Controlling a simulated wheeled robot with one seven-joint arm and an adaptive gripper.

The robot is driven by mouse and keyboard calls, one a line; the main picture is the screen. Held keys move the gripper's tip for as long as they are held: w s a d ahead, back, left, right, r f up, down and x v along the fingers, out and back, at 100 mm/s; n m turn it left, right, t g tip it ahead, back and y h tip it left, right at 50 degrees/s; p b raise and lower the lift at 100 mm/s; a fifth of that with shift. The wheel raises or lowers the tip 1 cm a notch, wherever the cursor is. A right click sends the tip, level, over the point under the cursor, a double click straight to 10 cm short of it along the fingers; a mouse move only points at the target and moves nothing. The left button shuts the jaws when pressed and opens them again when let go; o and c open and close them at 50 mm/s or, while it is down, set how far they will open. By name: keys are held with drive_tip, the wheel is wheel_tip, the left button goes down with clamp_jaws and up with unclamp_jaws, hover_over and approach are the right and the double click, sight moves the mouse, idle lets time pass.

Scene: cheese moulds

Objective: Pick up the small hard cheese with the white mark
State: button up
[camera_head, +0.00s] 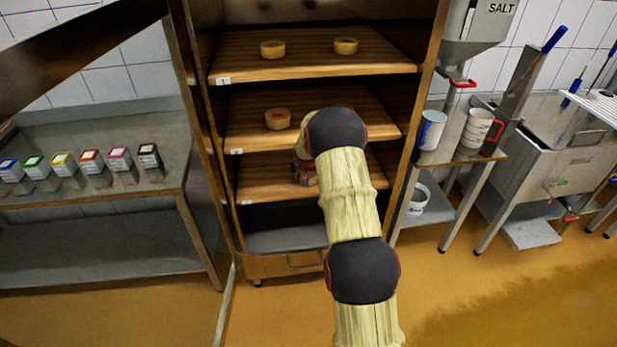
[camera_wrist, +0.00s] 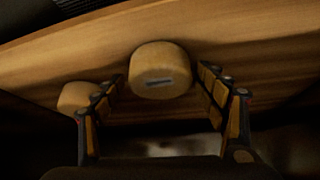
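In the wrist view a small round tan cheese (camera_wrist: 160,75) with a short pale grey mark on its side sits on a wooden shelf (camera_wrist: 100,50). My gripper (camera_wrist: 162,82) is open and empty, with one finger on each side of this cheese; whether the fingers reach past its front is hard to tell. A second tan cheese (camera_wrist: 78,97) sits to the left, partly behind the left finger, and no mark shows on it. In the head view my arm hides most of the gripper and the marked cheese.
A cabinet holds wooden shelves. The cabinet's side posts (camera_head: 418,120) flank my arm. Small coloured boxes (camera_head: 64,163) stand on the left table.

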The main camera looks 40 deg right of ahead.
drive_tip(key=c, duration=0.9)
drive_tip(key=shift+o, duration=0.2)
drive_tip(key=shift+r, duration=0.15)
